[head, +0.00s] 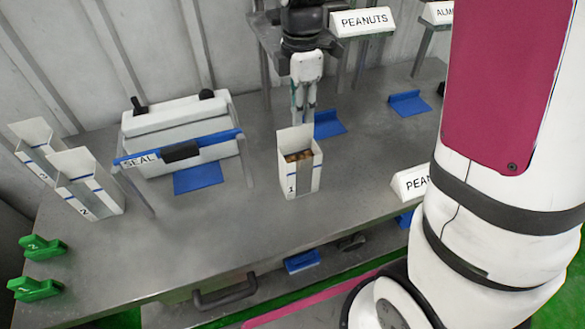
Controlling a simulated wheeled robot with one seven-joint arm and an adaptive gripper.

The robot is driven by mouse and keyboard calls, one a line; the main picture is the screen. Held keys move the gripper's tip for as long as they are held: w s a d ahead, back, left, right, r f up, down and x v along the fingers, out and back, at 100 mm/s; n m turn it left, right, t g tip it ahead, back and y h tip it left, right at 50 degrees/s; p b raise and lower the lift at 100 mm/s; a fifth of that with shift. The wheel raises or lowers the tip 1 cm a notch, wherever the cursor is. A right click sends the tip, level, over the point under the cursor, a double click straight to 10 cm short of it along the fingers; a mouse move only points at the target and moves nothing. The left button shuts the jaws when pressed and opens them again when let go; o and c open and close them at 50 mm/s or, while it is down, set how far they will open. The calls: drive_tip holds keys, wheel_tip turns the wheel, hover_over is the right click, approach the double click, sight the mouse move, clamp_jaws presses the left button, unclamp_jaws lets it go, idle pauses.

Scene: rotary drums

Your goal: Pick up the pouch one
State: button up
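The pouch marked 1 (303,177) is a white, open-topped pouch standing upright on the grey table, with brown pieces visible inside. My gripper (303,117) points downward at the pouch's back upper edge. Its two fingers look close together with a narrow gap between them. The fingertips overlap the raised back wall of the pouch in the head view, and their lower ends are partly hidden. I cannot tell whether they touch or hold the pouch.
A sealing machine (180,140) with a blue bar labelled SEAL stands left of the pouch. Green clips (36,289) lie at the table's left edge. A PEANUTS sign (362,21) marks the back. Bare table lies in front of the pouch.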

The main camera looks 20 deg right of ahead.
hover_over(296, 145)
drive_tip(key=f, duration=0.6)
drive_tip(key=shift+d, duration=0.3)
drive_tip(key=shift+a+f+p, duration=0.15)
drive_tip(key=shift+f+p, duration=0.15)
drive_tip(key=shift+f, duration=1)
drive_tip(key=shift+a+f+p, duration=0.15)
drive_tip(key=shift+f+p, duration=0.15)
drive_tip(key=shift+f, duration=1)
clamp_jaws()
